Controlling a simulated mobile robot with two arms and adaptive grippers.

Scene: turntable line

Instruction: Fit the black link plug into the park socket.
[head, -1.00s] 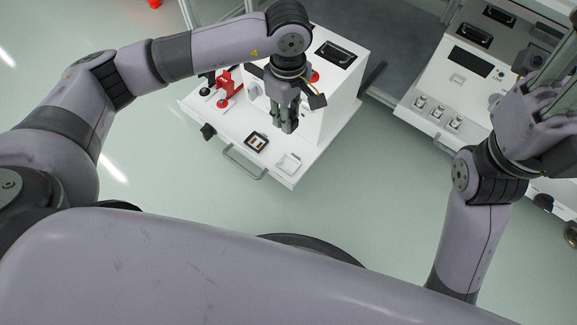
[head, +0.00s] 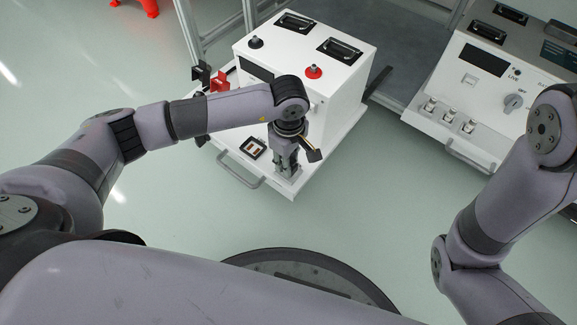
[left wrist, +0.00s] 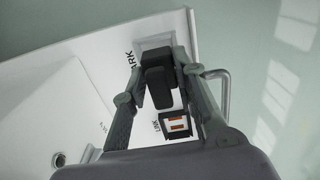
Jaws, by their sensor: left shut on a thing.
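My left gripper (head: 285,175) is over the front corner of the white cart's shelf, pointing down. In the left wrist view its fingers are shut on the black link plug (left wrist: 159,82). The pale park socket plate (left wrist: 150,43) shows just beyond the plug, with the end of its lettering beside it. The plug overlaps the plate's near part; I cannot tell whether it touches or has entered it. In the head view the gripper hides the plug and most of the park socket. The link socket (head: 253,148), dark-framed with orange-red strips, is uncovered beside the gripper. My right gripper is out of view.
The white cart (head: 320,48) carries a red knob (head: 314,72), a black knob (head: 256,42) and a red clamp-like part (head: 219,82). A grey handle (head: 239,172) sticks out at its front edge. Another panel (head: 478,105) stands to the right.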

